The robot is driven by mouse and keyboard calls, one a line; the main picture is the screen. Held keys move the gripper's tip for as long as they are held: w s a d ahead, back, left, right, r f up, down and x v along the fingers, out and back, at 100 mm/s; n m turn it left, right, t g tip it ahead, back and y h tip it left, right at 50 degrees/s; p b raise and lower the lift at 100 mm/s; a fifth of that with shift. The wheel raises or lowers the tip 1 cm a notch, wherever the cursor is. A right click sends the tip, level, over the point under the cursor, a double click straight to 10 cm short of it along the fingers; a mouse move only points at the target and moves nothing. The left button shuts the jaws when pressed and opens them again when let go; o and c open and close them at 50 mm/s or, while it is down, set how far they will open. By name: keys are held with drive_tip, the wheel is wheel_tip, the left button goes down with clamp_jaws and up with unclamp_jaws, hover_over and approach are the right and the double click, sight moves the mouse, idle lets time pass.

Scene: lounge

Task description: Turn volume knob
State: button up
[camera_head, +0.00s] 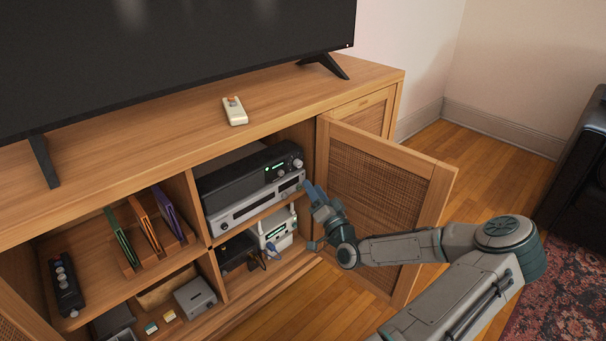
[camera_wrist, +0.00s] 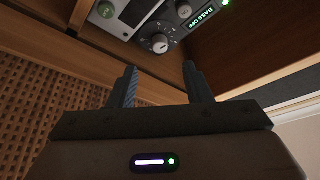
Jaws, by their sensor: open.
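A black stereo unit (camera_head: 245,178) with a green-lit display and knobs at its right end sits on the cabinet's upper shelf, on top of a silver unit (camera_head: 250,203). In the wrist view a round grey knob (camera_wrist: 160,44) with a pointer mark is just beyond my fingertips, roughly centred between them. A second knob (camera_wrist: 184,10) is near the lit display (camera_wrist: 200,18), which reads "BASS OFF". No volume label is legible. My gripper (camera_head: 313,217) is open and empty in front of the shelf's right end; its spread fingers also show in the wrist view (camera_wrist: 162,75), apart from the knob.
The open woven cabinet door (camera_head: 372,185) stands close right of my gripper and arm. A white device (camera_head: 275,232) with antennas and cables is below the stereo. A TV (camera_head: 170,55) and a remote (camera_head: 235,112) are on top. Floor (camera_head: 440,140) is clear behind the door.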

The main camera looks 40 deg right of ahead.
sight(300, 166)
drive_tip(key=b+x, duration=0.1)
drive_tip(key=x, duration=0.7)
drive_tip(key=shift+b, duration=0.3)
drive_tip(key=shift+c, duration=0.4)
clamp_jaws()
drive_tip(key=shift+d, duration=0.1)
